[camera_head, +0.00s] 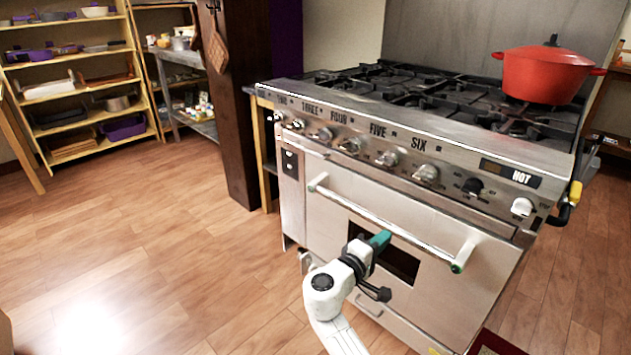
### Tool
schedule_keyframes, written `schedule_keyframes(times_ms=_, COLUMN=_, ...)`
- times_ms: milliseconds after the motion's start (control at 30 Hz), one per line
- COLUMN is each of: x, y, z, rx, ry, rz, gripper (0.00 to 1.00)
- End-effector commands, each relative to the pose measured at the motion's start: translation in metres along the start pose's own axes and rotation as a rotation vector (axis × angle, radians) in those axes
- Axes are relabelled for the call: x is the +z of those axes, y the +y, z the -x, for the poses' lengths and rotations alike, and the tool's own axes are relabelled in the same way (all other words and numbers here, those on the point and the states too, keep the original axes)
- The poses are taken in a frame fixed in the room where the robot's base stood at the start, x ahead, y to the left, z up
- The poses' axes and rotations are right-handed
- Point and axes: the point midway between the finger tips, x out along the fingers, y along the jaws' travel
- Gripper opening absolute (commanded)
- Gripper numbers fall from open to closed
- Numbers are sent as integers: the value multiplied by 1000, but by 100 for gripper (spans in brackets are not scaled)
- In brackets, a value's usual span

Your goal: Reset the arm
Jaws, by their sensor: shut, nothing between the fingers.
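My gripper (381,240) is at the end of my white arm, in front of the oven door (432,262) of a large steel range. Its teal fingertips are together with nothing between them. They appear near the oven's long bar handle (392,222), a little below it in the picture. I cannot tell whether they touch the door. The oven door looks shut, and its dark window (400,262) is partly hidden behind my gripper.
A red lidded pot (547,75) stands on the right rear of the stove top (440,95). A row of knobs lines the range's front. Shelves with cookware (75,90) stand at the back left. The wooden floor (150,250) on the left is clear.

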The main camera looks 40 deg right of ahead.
Motion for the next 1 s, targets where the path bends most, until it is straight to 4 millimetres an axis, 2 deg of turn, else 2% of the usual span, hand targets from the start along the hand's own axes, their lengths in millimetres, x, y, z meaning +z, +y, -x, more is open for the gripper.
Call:
schedule_keyframes(times_ms=167, x=1, y=-1, z=0, rx=-3, ry=-1, rz=-2, gripper=0)
schedule_keyframes(times_ms=267, x=11, y=-8, z=3, rx=-42, ry=-10, rz=-23, gripper=0)
schedule_keyframes(times_ms=367, x=34, y=-26, z=10, rx=-144, ry=-32, rz=-74, gripper=0)
schedule_keyframes(times_ms=467, x=65, y=-54, z=24, rx=-306, ry=-60, rz=-141, gripper=0)
schedule_keyframes(times_ms=567, x=95, y=-83, z=45, rx=-497, ry=-81, rz=-197, gripper=0)
schedule_keyframes(times_ms=733, x=138, y=-126, z=97, rx=-836, ry=-89, rz=-241, gripper=0)
schedule_keyframes(times_ms=833, x=159, y=-141, z=134, rx=-1027, ry=-77, rz=-239, gripper=0)
schedule_keyframes(times_ms=1000, x=187, y=-150, z=191, rx=-1291, ry=-43, rz=-201, gripper=0)
